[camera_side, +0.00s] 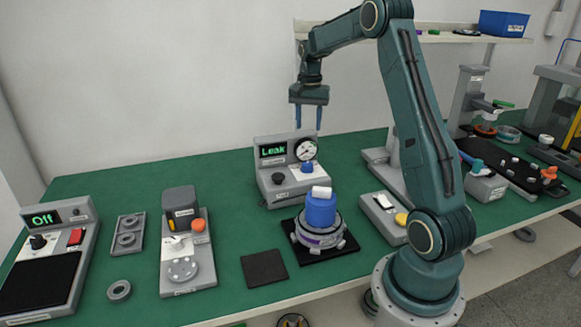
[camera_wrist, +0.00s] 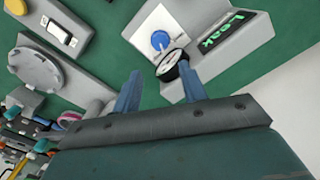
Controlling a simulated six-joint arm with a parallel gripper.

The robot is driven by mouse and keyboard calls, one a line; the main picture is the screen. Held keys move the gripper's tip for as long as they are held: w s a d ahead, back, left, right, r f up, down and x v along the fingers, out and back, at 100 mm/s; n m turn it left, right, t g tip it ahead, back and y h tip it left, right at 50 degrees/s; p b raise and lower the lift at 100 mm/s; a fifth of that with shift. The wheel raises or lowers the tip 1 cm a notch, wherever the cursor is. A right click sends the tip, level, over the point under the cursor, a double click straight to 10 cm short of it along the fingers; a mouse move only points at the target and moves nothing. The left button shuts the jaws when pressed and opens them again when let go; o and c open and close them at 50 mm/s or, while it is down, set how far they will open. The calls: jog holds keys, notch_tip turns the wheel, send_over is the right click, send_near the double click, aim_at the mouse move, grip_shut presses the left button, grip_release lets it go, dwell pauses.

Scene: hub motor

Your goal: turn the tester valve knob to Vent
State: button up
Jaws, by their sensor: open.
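The tester (camera_side: 290,192) is a grey box on the green bench, with a green display (camera_side: 273,150) reading "Leak" and a round dial gauge (camera_side: 305,150). A blue knob (camera_side: 308,167) sits below the gauge, and a black knob (camera_side: 278,179) sits to its left. The wrist view shows the blue knob (camera_wrist: 160,40) on a white plate beside the gauge (camera_wrist: 172,65). I cannot read the plate's markings or which position the knob points to. My gripper (camera_side: 308,128) is open and empty, pointing down above the tester, apart from both knobs. Its fingers (camera_wrist: 160,78) also show in the wrist view.
A blue cylinder with a white top (camera_side: 320,209) stands on a round grey part (camera_side: 318,235) on a black mat, just in front of the tester. A grey box with a yellow button (camera_side: 385,215) stands to the right. Bare green bench lies left of the tester.

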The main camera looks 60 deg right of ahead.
aim_at(307, 164)
jog(key=shift+f, duration=0.1)
notch_tip(307, 164, down, 14)
jog(key=shift+r, duration=0.15)
dwell(0.6)
jog(key=shift+c, duration=0.4)
jog(key=c, duration=0.6)
